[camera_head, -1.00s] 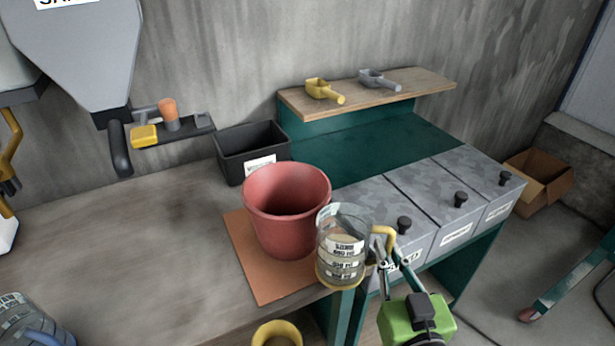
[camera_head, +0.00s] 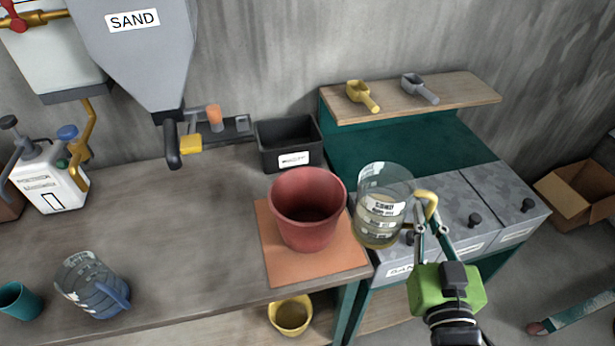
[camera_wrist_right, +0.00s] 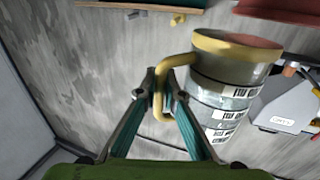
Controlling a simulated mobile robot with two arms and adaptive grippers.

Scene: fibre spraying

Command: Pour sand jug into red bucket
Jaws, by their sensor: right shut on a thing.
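The sand jug (camera_head: 383,207) is clear with white labels, a yellow handle and yellowish contents low inside. My right gripper (camera_head: 428,222) is shut on its handle and holds it just right of the red bucket, apparently raised beside the rim. In the right wrist view the jug (camera_wrist_right: 228,90) hangs from the handle between the fingers (camera_wrist_right: 165,85). The red bucket (camera_head: 308,215) stands upright on an orange board (camera_head: 290,275) on the bench; its inside looks dark. My left gripper is not in view.
A black bin (camera_head: 288,148) stands behind the bucket. Lidded grey bins (camera_head: 470,215) lie to the right, under a shelf (camera_head: 450,97) with two scoops. A blue-handled jug (camera_head: 92,285) stands at left. A sand hopper (camera_head: 140,60) hangs above. The mid-left bench is clear.

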